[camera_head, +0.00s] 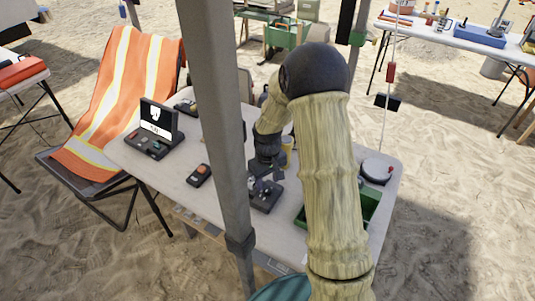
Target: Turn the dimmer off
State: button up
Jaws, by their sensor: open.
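My gripper (262,182) is dark and small in the view, at the end of my arm reaching down over the white table (225,160). It is open. Its fingers are just above or at a dark control box (265,199) near the table's front edge; I cannot tell whether they touch it. A small black box with an orange top part (199,175) lies to the left of the gripper. No label reads as a dimmer, so I cannot tell for sure which box it is. My arm hides part of the table's middle and right.
A black device with an upright screen (158,118) stands at the table's left. A grey pole (219,110) crosses the view. A chair with an orange cloth (118,85) stands left.

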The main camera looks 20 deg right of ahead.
aim_at(267, 189)
notch_tip(267, 189, up, 14)
dwell(0.3)
jog(key=shift+w+a+f, duration=0.1)
jog(key=s+r+m+t+p, duration=0.1)
jog(key=s+r+m+p, duration=0.1)
jog(key=s, duration=0.6)
jog(key=s+r+m+t+p, duration=0.1)
jog(key=s+r+m+p, duration=0.1)
jog(key=s+r+p, duration=0.3)
jog(key=s+p, duration=0.1)
jog(key=s, duration=0.3)
jog(key=shift+s+t, duration=0.15)
jog(key=shift+t, duration=0.15)
